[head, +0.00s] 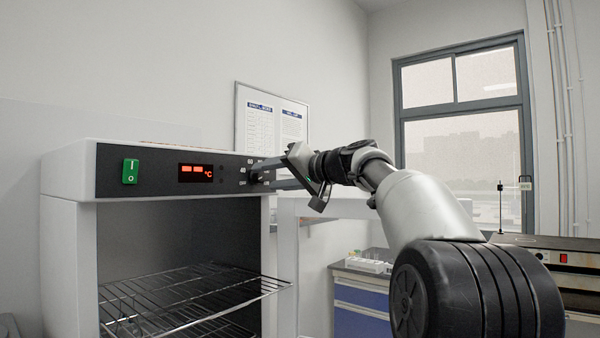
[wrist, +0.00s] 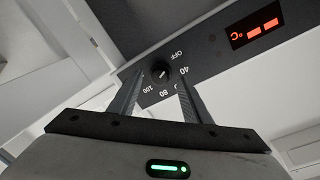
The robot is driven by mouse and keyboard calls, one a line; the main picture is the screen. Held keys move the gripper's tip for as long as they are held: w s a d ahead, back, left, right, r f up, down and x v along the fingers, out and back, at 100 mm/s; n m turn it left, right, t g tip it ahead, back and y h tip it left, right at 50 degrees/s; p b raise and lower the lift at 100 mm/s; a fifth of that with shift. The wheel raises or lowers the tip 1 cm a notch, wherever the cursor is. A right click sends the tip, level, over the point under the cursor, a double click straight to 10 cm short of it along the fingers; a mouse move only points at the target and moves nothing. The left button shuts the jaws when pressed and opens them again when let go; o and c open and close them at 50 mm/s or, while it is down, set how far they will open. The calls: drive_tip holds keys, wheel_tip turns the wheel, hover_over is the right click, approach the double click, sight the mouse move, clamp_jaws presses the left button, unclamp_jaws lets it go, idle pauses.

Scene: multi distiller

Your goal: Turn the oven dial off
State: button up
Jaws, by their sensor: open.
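The oven (head: 68,172) stands at the left in the head view, with a black control panel (head: 140,186) along its top front. The round black dial (wrist: 160,72) sits on this panel, ringed by the marks OFF, 40, 80 and 100. A small pale mark shows on the dial, but I cannot tell which setting it points to. The dial is partly hidden by my fingers in the head view (head: 253,177). My gripper (head: 263,177) is open in front of the panel. In the wrist view its fingertips (wrist: 162,78) lie on either side of the dial; contact is unclear.
A green power switch (head: 130,171) and a lit red display (head: 196,173) are on the panel left of the dial. The oven front is open, showing wire racks (head: 180,298). A blue-drawer cabinet (head: 362,296) stands behind my arm, and a bench device (head: 560,256) is at the right.

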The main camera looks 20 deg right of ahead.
drive_tip(key=v, duration=1.5)
drive_tip(key=shift+s+d, duration=0.25)
drive_tip(key=shift+s, duration=0.1)
drive_tip(key=shift+a, duration=0.1)
